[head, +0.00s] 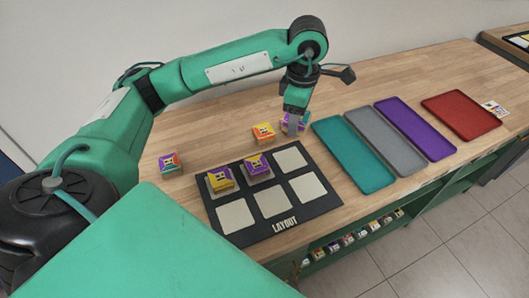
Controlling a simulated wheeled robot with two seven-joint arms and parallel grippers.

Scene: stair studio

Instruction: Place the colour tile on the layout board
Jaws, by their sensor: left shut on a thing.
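My left gripper (294,121) points down behind the layout board and is shut on a purple colour tile (302,120), which it partly hides. I cannot tell whether that tile touches the table. The black layout board (282,228) lies on the wooden counter with pale squares in two rows. A yellow-and-purple tile (220,179) sits on its back left square, and a purple-and-yellow tile (256,165) on its back middle square. The back right square and the front row are bare. An orange-and-yellow tile (263,133) and an orange-and-teal tile (170,164) lie behind the board. My right gripper is not in view.
To the right of the board lie a teal tray (352,154), a grey tray (385,140), a purple tray (415,128) and a red tray (461,115). A small card (495,108) lies beside the red one. Shelves with several small items are below the counter's front edge.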

